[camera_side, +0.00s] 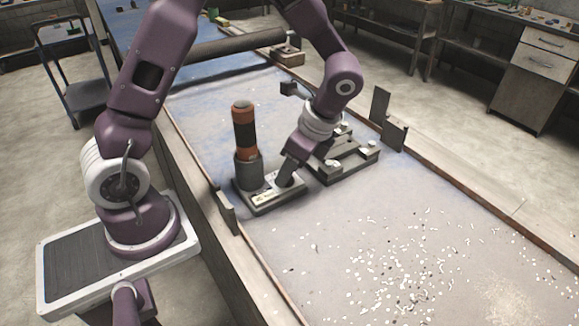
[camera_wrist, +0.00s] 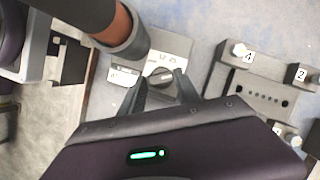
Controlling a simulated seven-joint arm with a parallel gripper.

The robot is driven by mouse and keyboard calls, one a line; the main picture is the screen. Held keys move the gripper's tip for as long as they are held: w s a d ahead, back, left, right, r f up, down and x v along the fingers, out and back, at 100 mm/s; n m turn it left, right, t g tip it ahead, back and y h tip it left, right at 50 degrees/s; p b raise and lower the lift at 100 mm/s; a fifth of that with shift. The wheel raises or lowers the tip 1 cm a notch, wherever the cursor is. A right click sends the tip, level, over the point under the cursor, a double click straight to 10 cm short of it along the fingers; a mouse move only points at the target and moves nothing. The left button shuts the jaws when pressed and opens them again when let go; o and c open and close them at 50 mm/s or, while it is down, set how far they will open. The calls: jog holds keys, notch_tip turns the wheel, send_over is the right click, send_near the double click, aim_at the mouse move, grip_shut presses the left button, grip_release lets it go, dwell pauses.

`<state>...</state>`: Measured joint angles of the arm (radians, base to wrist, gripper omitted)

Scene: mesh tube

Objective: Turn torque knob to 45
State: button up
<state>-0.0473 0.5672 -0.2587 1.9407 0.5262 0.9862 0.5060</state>
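The torque knob (camera_wrist: 162,79) is a small dark round knob on a light grey panel (camera_wrist: 172,45) in the wrist view. A label that seems to read 45 (camera_wrist: 122,75) lies to the left of the knob. My gripper (camera_wrist: 162,76) has its two dark fingers spread, one on each side of the knob, with the tips near it. I cannot tell if they touch it. In the side view my gripper (camera_side: 288,180) reaches down onto the panel's base (camera_side: 268,199); the knob is hidden there.
An orange and dark tool (camera_side: 244,128) stands upright in a grey cup (camera_side: 249,170) close to the left of my gripper. A grey fixture with numbered posts (camera_side: 345,160) stands to the right. Small white bits litter the front of the table (camera_side: 300,240).

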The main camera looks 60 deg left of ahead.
jog(key=v, duration=0.7)
dwell(0.3)
jog(key=s+r+n+t+h, duration=0.2)
jog(key=s+r+n+t, duration=0.2)
jog(key=s, duration=0.4)
jog(key=s+d+r+n+t+h, duration=0.1)
jog(key=s+r+n+t, duration=0.2)
jog(key=s+r+n, duration=0.3)
jog(key=shift+s+d+r+n+t+h, duration=0.2)
jog(key=shift+s+r+n+t+h, duration=0.2)
jog(key=shift+s+n, duration=0.7)
